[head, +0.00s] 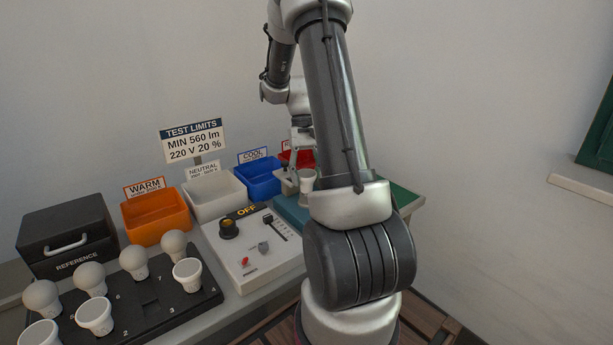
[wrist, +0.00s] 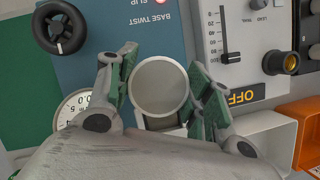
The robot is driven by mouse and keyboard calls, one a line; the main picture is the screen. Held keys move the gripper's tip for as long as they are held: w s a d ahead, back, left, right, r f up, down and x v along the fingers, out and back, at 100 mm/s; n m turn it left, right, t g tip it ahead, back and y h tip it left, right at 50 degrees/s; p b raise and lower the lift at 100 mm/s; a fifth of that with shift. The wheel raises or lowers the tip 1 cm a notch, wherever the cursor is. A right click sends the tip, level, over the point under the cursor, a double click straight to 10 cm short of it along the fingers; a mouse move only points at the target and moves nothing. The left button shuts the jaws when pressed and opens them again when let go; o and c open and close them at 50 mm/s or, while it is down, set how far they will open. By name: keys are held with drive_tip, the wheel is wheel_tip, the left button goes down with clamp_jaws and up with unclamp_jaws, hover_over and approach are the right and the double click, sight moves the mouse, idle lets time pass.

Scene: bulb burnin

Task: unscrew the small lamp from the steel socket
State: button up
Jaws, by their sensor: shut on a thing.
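The small lamp (wrist: 159,87) has a round grey face and a pale rim in the wrist view. My gripper (wrist: 163,84) is shut on it, with one green-padded finger on each side. In the head view, the white lamp (head: 307,178) stands over the blue base-twist unit (head: 288,209), and my gripper (head: 303,165) is at it, partly behind my arm. The blue unit also shows in the wrist view (wrist: 95,65). The steel socket is hidden under the lamp, so I cannot tell how far the lamp is seated.
A round dial (wrist: 72,108) and a black ring wheel (wrist: 60,27) are close to my gripper. The control panel (head: 250,262) reads OFF. Orange (head: 157,221), white (head: 216,197) and blue (head: 260,180) bins stand behind it. A black tray (head: 150,308) holds several lamps.

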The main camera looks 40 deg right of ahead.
drive_tip(key=o, duration=0.9)
drive_tip(key=m, duration=0.3)
drive_tip(key=m+t+y, duration=0.1)
drive_tip(key=m, duration=0.2)
drive_tip(key=shift+d+t+y, duration=0.1)
drive_tip(key=shift+t+y, duration=0.2)
drive_tip(key=m+t, duration=0.1)
drive_tip(key=m, duration=0.1)
drive_tip(key=m+t, duration=0.1)
drive_tip(key=m, duration=0.2)
drive_tip(key=shift+w+m+y, duration=0.1)
drive_tip(key=shift+m+y, duration=0.2)
drive_tip(key=shift+y, duration=0.1)
drive_tip(key=m+t, duration=0.2)
drive_tip(key=m, duration=0.3)
drive_tip(key=shift+w+m, duration=0.1)
drive_tip(key=shift+m, duration=0.3)
drive_tip(key=m+t+h, duration=0.1)
drive_tip(key=m, duration=0.1)
drive_tip(key=m+t, duration=0.1)
drive_tip(key=m, duration=0.2)
drive_tip(key=shift+w+m+h, duration=0.15)
drive_tip(key=shift+m+h, duration=0.15)
drive_tip(key=shift+h, duration=0.1)
